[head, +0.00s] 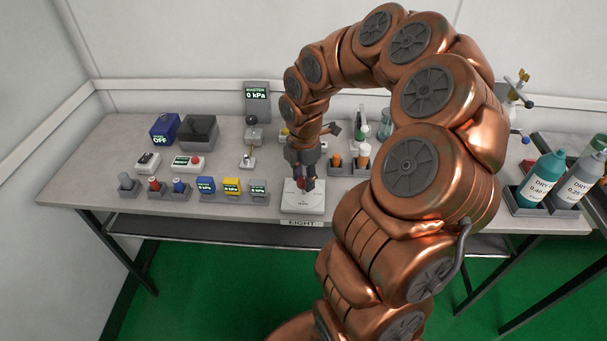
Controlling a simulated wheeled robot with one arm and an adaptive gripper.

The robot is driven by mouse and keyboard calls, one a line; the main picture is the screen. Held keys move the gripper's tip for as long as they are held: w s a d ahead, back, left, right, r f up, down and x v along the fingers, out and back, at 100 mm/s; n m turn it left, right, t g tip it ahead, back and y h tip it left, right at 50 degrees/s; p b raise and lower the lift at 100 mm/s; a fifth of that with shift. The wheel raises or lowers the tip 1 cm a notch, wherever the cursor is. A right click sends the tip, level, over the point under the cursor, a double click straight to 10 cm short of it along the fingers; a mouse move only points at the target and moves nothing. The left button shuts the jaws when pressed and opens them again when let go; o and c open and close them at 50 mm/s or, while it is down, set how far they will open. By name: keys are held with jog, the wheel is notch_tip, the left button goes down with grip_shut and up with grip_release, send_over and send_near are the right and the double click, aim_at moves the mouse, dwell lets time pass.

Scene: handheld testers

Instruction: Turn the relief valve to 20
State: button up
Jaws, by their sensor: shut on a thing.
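My gripper (305,187) points down over a square white plate (311,208) near the table's front edge. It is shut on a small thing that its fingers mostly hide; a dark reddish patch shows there. Whether this is the relief valve's knob, and whether it touches the plate, I cannot tell. No scale or number 20 is readable at the plate. A grey display box (256,100) reading "MASTER 0 kPa" stands behind, to the left. A small white-based fitting with an upright stem (247,161) stands in front of it.
Small blue, yellow and grey display units (232,186) stand close left of my gripper. A blue box (165,130) and a dark box (199,131) are farther back left. Bottles (541,182) stand in trays at the right. My arm hides much of the table's right half.

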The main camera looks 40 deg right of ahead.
aim_at(303, 181)
jog(key=shift+n, duration=0.3)
jog(key=o, duration=1.2)
jog(key=shift+c, duration=0.2)
notch_tip(303, 181, up, 12)
jog(key=shift+r, duration=0.1)
dwell(0.4)
